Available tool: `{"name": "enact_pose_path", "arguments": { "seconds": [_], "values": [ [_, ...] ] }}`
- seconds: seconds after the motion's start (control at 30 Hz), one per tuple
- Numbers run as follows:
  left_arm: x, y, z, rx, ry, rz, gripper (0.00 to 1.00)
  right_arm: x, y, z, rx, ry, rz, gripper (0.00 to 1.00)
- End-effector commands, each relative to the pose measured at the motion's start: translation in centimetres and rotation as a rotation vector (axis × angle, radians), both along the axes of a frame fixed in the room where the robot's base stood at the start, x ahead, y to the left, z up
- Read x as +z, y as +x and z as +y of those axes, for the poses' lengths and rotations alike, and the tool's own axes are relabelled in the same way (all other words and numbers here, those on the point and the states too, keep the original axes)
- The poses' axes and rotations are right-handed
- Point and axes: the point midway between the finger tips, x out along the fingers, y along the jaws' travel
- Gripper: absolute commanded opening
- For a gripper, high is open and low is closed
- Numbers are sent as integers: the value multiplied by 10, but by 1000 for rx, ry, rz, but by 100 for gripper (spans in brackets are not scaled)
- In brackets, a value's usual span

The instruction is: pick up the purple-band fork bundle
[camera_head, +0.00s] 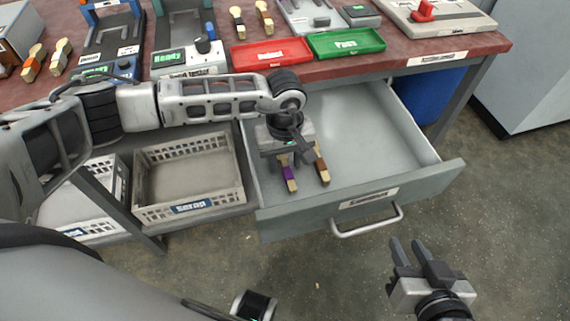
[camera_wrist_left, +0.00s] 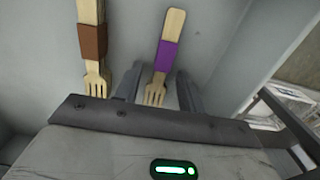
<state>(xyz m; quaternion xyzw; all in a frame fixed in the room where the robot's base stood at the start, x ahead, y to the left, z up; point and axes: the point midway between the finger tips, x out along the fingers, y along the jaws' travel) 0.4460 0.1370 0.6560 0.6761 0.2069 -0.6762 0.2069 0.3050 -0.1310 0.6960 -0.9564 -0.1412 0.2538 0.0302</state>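The purple-band fork bundle (camera_head: 290,180) lies in the open grey drawer (camera_head: 385,135). In the left wrist view it is a pale wooden bundle with a purple band (camera_wrist_left: 168,55), tines toward the gripper. A brown-band fork bundle (camera_head: 322,170) lies beside it, and it also shows in the left wrist view (camera_wrist_left: 93,42). My left gripper (camera_head: 287,158) is over the drawer. In its wrist view the fingers (camera_wrist_left: 158,88) are apart, with the purple-band bundle's tine end between them and gaps on both sides. My right gripper (camera_head: 422,258) is open and empty in front of the drawer.
A scrap crate (camera_head: 190,165) stands on the shelf left of the drawer. The red bench top (camera_head: 340,68) above holds a red tray (camera_head: 271,53), a green tray (camera_head: 346,42) and several devices.

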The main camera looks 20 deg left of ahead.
Motion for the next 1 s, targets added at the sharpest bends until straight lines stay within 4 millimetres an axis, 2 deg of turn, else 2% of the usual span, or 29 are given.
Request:
{"name": "enact_pose_path", "arguments": {
  "seconds": [0.07, 0.17, 0.2, 0.23, 0.67, 0.77, 0.9, 1.0],
  "values": [
    [0, 0, 0, 0, 0, 0, 40, 0, 0, 0, 0, 0, 0, 29],
    [1, 0, 0, 0, 0, 0, 15, 0, 0, 0, 0, 0, -1, 29],
    [1, 0, 0, 0, 0, 0, 3, 0, 0, 0, 0, 0, -1, 29],
    [1, 0, 0, 0, 0, 0, 0, 0, 0, 0, 0, 0, -1, 29],
    [6, 1, 0, 0, 0, -1, 0, 1, 0, 0, 0, 0, -1, 29],
    [15, 1, 0, 0, -1, -3, 0, 2, 0, 0, 0, 0, -1, 29],
    [38, -1, 0, -1, -1, -4, 0, 5, 0, 0, 0, 1, 0, 29],
    [60, -21, 0, -5, -2, -4, 0, 7, 0, 0, -1, 1, 3, 29]
  ]
}}
